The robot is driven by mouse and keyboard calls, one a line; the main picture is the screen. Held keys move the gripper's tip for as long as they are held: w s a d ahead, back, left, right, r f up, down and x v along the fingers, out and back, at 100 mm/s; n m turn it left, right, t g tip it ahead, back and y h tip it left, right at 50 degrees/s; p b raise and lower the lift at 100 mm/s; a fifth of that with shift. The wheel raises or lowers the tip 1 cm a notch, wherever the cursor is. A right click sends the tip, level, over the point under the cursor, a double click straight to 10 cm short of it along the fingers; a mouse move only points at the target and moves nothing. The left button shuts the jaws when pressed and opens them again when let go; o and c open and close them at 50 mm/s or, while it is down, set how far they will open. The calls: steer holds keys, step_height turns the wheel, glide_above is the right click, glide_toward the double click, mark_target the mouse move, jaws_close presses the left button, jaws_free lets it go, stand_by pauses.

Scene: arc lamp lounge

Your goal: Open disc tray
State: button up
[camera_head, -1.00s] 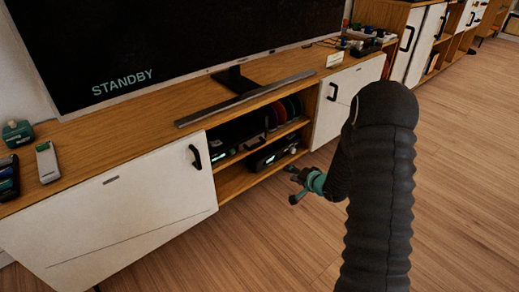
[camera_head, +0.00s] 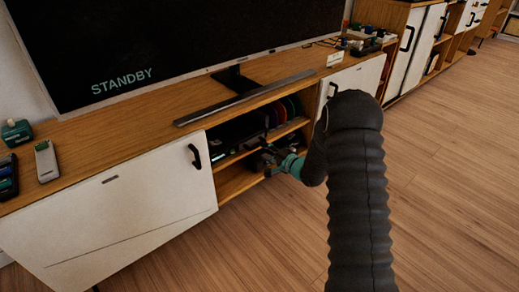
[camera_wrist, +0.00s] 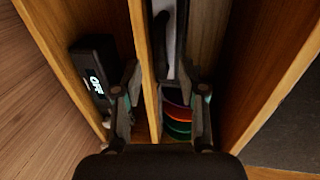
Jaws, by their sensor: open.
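A black box-shaped device with a lit display that seems to read OFF (camera_wrist: 92,78) sits on the lower shelf, left in the wrist view. No open disc tray shows on it. In the head view my arm and gripper hide most of that shelf. My gripper (camera_head: 266,160) is open and empty at the front of the open shelves. In the wrist view its two fingers (camera_wrist: 160,92) are spread to either side of the wooden shelf board (camera_wrist: 145,60). The left finger is beside the device; I cannot tell whether it touches.
Coloured discs (camera_head: 283,112) stand on the upper shelf beside black equipment (camera_head: 235,133). White cabinet doors (camera_head: 110,210) with black handles flank the shelves. A television (camera_head: 180,40) reading STANDBY and a grey bar (camera_head: 243,98) are on top. The floor (camera_head: 450,180) at right is clear.

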steer(key=shift+x, duration=2.35)
jaws_close()
